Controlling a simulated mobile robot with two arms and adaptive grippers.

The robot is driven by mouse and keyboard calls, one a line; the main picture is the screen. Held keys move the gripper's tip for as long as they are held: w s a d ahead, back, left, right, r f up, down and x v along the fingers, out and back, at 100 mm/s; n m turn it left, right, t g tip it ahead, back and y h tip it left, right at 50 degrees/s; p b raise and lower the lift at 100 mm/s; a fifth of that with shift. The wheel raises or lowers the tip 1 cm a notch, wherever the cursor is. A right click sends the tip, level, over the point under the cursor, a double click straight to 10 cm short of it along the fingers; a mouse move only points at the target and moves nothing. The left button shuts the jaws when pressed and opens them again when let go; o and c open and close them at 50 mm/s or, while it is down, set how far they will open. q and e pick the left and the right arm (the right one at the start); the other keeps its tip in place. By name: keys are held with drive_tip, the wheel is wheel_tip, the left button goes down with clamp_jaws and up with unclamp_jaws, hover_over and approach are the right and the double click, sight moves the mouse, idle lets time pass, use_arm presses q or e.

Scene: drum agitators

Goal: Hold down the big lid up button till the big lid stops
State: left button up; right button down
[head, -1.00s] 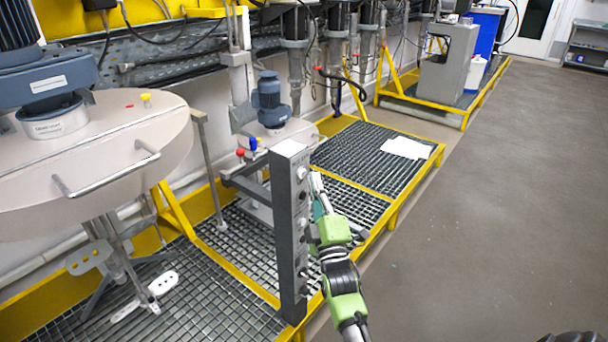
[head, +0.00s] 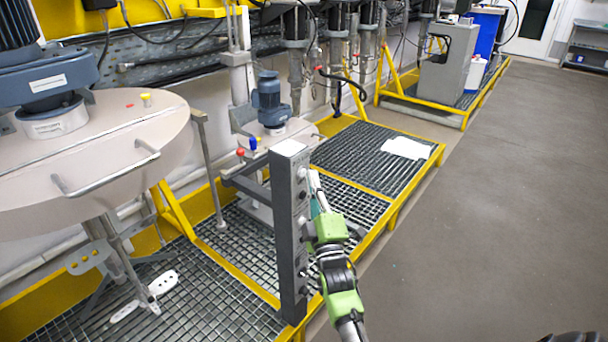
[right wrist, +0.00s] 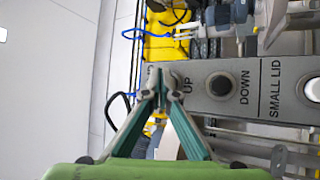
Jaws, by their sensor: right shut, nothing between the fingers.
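The big lid (head: 105,165) is the large beige round cover at the left of the head view, with a handle and a blue-grey motor on top. The grey control post (head: 288,215) stands at the centre with buttons down its right side. My right gripper (head: 314,182) is shut and empty, its tips at the upper part of the post. In the right wrist view the closed fingertips (right wrist: 163,88) are beside the UP label on the panel (right wrist: 203,108). They hide the button there, so contact cannot be told. A dark button (right wrist: 220,85) shows beside the DOWN label.
A small motor unit (head: 270,105) stands behind the post. A yellow-edged grating platform (head: 200,295) lies under the lid and post. White sheets (head: 405,148) lie on the far grating. The grey floor (head: 490,200) at the right is clear.

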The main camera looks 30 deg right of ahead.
drive_tip(key=shift+w+a, duration=0.2)
drive_tip(key=shift+w, duration=0.3)
idle(2.8)
idle(2.3)
drive_tip(key=shift+s+d, duration=0.35)
drive_tip(key=shift+s, duration=0.55)
drive_tip(key=shift+s+d+p, duration=0.3)
drive_tip(key=shift+s+p, duration=0.15)
drive_tip(key=shift+s, duration=0.3)
drive_tip(key=shift+s+d+p, duration=0.35)
drive_tip(key=shift+s+p, duration=0.1)
drive_tip(key=shift+s, duration=0.35)
drive_tip(key=shift+s+d+p, duration=0.3)
drive_tip(key=shift+s+p, duration=0.15)
drive_tip(key=shift+s, duration=0.3)
